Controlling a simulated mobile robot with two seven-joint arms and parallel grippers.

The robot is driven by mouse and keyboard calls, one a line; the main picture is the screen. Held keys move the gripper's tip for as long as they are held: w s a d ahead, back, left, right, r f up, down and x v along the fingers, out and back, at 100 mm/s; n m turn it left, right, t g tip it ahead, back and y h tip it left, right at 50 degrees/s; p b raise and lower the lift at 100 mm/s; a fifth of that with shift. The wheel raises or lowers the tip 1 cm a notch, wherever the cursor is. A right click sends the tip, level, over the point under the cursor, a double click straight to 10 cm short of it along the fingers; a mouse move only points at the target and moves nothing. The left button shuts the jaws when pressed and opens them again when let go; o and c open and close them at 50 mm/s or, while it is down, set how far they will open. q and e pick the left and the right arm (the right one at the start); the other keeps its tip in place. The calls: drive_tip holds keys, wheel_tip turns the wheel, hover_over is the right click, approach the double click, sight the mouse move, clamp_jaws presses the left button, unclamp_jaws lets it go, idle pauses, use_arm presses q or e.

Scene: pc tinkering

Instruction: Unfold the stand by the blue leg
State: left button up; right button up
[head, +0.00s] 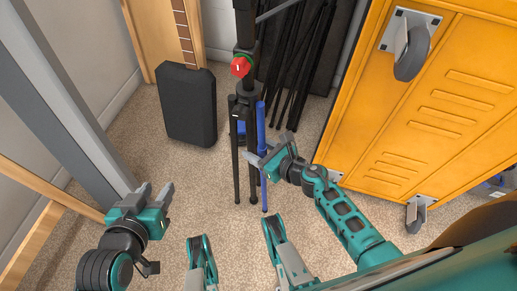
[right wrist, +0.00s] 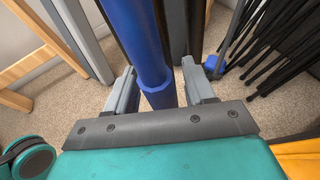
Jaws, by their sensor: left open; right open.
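The black stand (head: 246,45) is upright with a red knob (head: 241,66), its legs hanging down close to its column. The blue leg (head: 263,190) hangs nearly vertical on the right side of the stand. My right gripper (head: 267,153) is at the blue leg's mid-height. In the right wrist view, the blue leg (right wrist: 143,45) runs between the two open fingers, with gaps on both sides and a black leg (right wrist: 180,25) close behind. My left gripper (head: 153,197) is open and empty at the lower left, away from the stand.
A black case (head: 187,105) stands behind, left of the stand. Several thin black poles (head: 295,65) lean at the back. A yellow locker (head: 420,110) with casters fills the right. A wooden frame (head: 30,240) and grey post are at left. Carpet (head: 215,185) is clear between.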

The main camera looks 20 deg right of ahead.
clamp_jaws()
idle(0.4)
